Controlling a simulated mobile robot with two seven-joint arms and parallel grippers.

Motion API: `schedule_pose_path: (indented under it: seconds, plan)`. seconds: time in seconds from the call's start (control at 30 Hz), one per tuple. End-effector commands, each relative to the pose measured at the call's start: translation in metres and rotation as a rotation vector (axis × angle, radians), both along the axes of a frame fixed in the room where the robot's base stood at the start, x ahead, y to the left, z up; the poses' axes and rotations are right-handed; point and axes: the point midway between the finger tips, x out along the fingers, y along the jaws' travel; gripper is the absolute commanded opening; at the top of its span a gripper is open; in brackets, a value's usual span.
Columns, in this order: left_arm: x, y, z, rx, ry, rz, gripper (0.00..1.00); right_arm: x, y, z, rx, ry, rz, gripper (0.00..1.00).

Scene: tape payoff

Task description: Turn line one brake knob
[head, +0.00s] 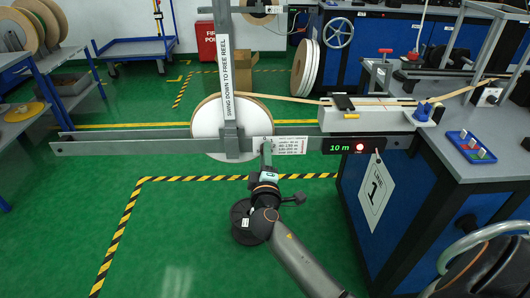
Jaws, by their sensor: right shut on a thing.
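The line one stand has a long grey horizontal bar (120,147) with a white tape reel (205,118) behind it. My right gripper (266,158) reaches up from below to the bar's front, just left of a white printed label (290,145). It is shut on the brake knob, which is mostly hidden by the fingers; its turn angle cannot be read. A display (346,146) right of the label reads 10 m, with a red light (360,147) lit beside it. A white tag marked 1 (376,190) hangs below. My left gripper is out of view.
An upright post (224,60) labelled "swing down to free reel" stands above the reel. A blue-sided bench (440,165) with a tape guide (370,115) and a blue tray (471,147) is at right. Shelving (45,75) is at left. Open green floor lies below the bar.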

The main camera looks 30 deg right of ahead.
Motion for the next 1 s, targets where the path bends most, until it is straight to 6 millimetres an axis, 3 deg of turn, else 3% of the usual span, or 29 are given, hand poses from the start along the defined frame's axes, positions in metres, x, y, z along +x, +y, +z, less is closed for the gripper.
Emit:
schedule_pose_path:
  seconds: [0.07, 0.4, 1.0]
  plan:
    - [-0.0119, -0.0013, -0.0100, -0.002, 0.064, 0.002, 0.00, 0.0005, -0.0003, 0.0028, -0.050, 0.028, 0.001, 0.00]
    - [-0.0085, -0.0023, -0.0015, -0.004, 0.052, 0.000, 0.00, 0.0006, -0.0003, 0.0023, -0.197, 0.117, 0.001, 0.00]
    - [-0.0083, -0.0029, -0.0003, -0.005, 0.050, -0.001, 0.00, 0.0008, -0.0005, 0.0018, -0.234, 0.137, 0.000, 0.00]
